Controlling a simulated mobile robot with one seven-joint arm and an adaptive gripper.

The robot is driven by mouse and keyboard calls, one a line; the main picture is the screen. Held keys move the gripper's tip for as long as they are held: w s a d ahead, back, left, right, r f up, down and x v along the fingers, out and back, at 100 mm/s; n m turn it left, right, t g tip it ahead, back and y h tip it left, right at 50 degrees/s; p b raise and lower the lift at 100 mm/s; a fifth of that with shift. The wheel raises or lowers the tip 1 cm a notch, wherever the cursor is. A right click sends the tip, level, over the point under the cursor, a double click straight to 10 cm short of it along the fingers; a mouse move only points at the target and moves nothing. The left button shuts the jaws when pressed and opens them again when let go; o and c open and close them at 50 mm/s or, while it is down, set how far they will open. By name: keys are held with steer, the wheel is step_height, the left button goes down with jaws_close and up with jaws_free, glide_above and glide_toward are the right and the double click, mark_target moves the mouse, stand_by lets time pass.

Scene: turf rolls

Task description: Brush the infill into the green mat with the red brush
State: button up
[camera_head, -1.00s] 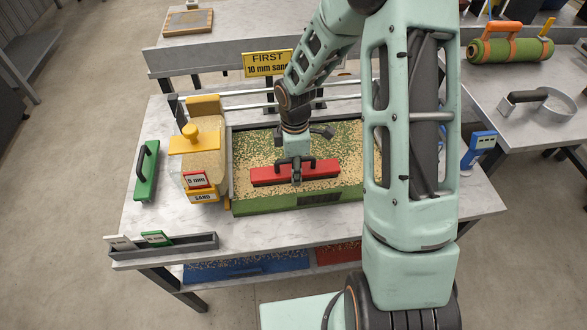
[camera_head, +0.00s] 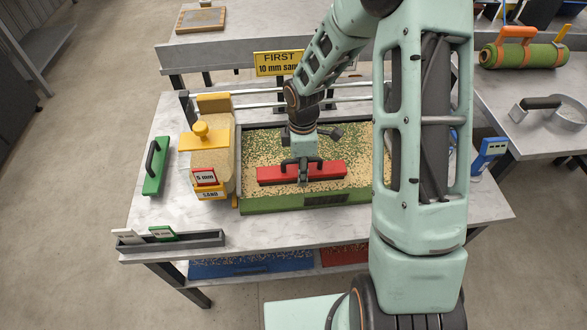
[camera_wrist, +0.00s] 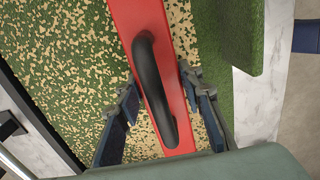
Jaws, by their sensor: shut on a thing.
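The red brush (camera_head: 330,170) has a black handle, and my gripper (camera_head: 303,172) is shut on that handle from above. The brush lies across the near part of the green mat (camera_head: 290,204), and I cannot tell whether its bristles touch the surface. Tan infill (camera_head: 262,148) is scattered in patches over the mat with green showing through. In the wrist view my gripper's fingers (camera_wrist: 160,106) stand on both sides of the black handle (camera_wrist: 153,88) on the red brush (camera_wrist: 128,12). My arm hides the mat's right part in the head view.
A yellow sand hopper (camera_head: 218,165) stands just left of the mat. A green brush (camera_head: 156,166) lies farther left. A grey card rack (camera_head: 175,243) is at the front left. A yellow sign (camera_head: 277,63) stands behind. A blue gauge (camera_head: 488,152) is at the right.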

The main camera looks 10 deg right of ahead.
mark_target(337, 166)
steer(key=shift+d+p, duration=1.75)
steer(key=shift+d, duration=4.85)
steer(key=shift+a, duration=0.1)
steer(key=shift+a+b, duration=0.3)
steer(key=shift+a, duration=1.25)
steer(key=shift+d, duration=0.1)
steer(key=shift+d+p, duration=0.5)
steer(key=shift+d, duration=1.05)
steer(key=shift+w+a+b, duration=0.55)
steer(key=shift+w+a, duration=0.7)
steer(key=shift+a, duration=1.4)
steer(key=shift+w+a+b, duration=0.5)
steer(key=shift+w+a, duration=0.75)
steer(key=shift+a, duration=1.45)
steer(key=shift+w+a+b, duration=0.55)
steer(key=shift+w+a, duration=0.7)
steer(key=shift+a, duration=1.4)
steer(key=shift+d, duration=0.1)
